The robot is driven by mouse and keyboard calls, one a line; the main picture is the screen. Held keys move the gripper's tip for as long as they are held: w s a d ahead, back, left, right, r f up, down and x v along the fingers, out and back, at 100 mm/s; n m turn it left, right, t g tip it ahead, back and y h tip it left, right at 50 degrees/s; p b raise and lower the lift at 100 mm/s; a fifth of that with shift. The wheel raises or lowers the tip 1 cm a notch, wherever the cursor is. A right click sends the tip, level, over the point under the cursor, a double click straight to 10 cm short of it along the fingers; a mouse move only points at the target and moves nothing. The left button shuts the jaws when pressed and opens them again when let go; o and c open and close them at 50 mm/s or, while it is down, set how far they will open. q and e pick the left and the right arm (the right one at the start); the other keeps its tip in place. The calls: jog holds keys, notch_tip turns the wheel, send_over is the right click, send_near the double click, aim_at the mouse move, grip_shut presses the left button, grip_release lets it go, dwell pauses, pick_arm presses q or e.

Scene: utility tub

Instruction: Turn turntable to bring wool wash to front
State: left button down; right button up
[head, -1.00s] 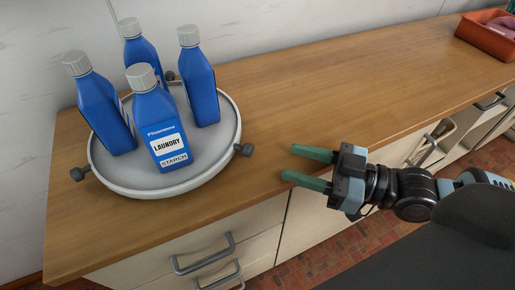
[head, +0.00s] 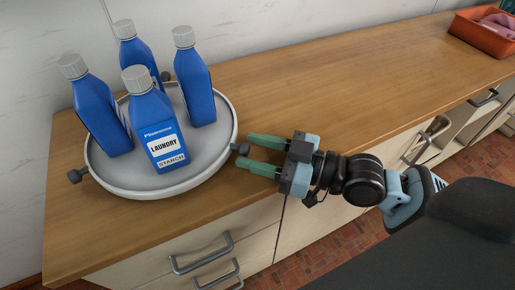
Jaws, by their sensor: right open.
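The round grey turntable (head: 205,180) sits on the wooden counter at the left of the head view. It carries several blue bottles with grey caps. The front bottle (head: 165,140) reads "LAUNDRY STARCH"; labels on the left bottle (head: 100,115), back bottle (head: 133,52) and right bottle (head: 195,85) face away, so I cannot tell which is wool wash. Dark knobs stick out from the rim: a right knob (head: 240,149), a left knob (head: 77,175) and one at the back. My right gripper (head: 248,153) is open, its green fingertips at the right knob, one on each side. My left gripper is not in view.
An orange-red bin (head: 482,36) with pinkish contents stands at the far right of the counter (head: 330,90). The counter between is clear. Drawers with grey handles (head: 202,254) lie below the front edge. A pale wall stands behind.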

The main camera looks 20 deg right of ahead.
jog(key=shift+c, duration=0.3)
grip_shut()
